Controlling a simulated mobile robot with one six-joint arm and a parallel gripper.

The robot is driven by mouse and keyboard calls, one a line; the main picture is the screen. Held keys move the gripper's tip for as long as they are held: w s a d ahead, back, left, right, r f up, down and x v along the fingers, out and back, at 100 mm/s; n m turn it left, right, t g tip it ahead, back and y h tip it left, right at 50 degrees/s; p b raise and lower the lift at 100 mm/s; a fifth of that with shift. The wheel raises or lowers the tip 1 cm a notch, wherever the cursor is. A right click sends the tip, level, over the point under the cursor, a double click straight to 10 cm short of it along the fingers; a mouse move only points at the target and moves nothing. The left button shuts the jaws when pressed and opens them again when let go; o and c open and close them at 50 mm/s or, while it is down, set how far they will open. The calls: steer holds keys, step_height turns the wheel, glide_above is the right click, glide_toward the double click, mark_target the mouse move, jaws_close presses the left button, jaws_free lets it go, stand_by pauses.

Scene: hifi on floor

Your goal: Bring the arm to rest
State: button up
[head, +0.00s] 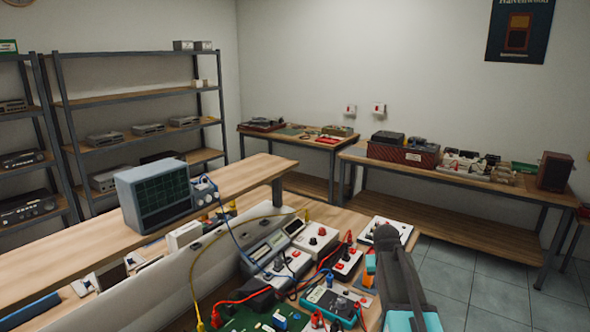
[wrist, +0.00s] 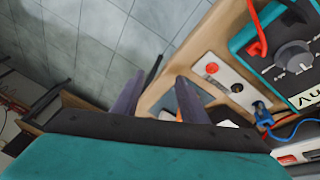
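My gripper (head: 386,236) reaches in from the lower right of the head view, over the right end of the workbench (head: 345,218). In the wrist view its two dark fingers (wrist: 160,88) stand apart with nothing held between them. Beyond them show the tiled floor and the bench's wooden edge. My teal and grey arm link fills the bottom of the wrist view. In the head view the arm hides part of the bench behind it.
The bench is crowded with a teal multimeter (head: 330,304), which is also in the wrist view (wrist: 285,50), boxes with red knobs, and loose red, blue and yellow leads. An oscilloscope (head: 155,195) stands on the raised shelf. Tiled floor (head: 465,290) at the right is clear.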

steer(key=s+d+f, duration=0.2)
steer(key=s+f, duration=0.1)
steer(key=f, duration=0.4)
steer(key=s+d+f+h, duration=0.1)
steer(key=s+f, duration=0.2)
steer(key=f, duration=0.4)
steer(key=s+d+f, duration=0.2)
steer(key=s+f, duration=0.1)
steer(key=f, duration=0.4)
steer(key=s+a+f+n+g+y, duration=0.1)
steer(key=s+a+f+g, duration=0.1)
steer(key=s+a+f, duration=0.55)
steer(key=s+a+f+n+g+y, duration=0.1)
steer(key=s+a+f+g, duration=0.3)
steer(key=s, duration=0.7)
steer(key=s+a+f+g+p, duration=0.1)
steer(key=s+a+f, duration=0.2)
steer(key=s, duration=0.7)
steer(key=s+a+f+g+y+p, duration=0.1)
steer(key=s+a+f, duration=0.2)
steer(key=s, duration=0.6)
steer(key=shift+s+a+g+y, duration=0.3)
steer(key=shift+s+a+g, duration=0.1)
steer(key=shift+a, duration=0.55)
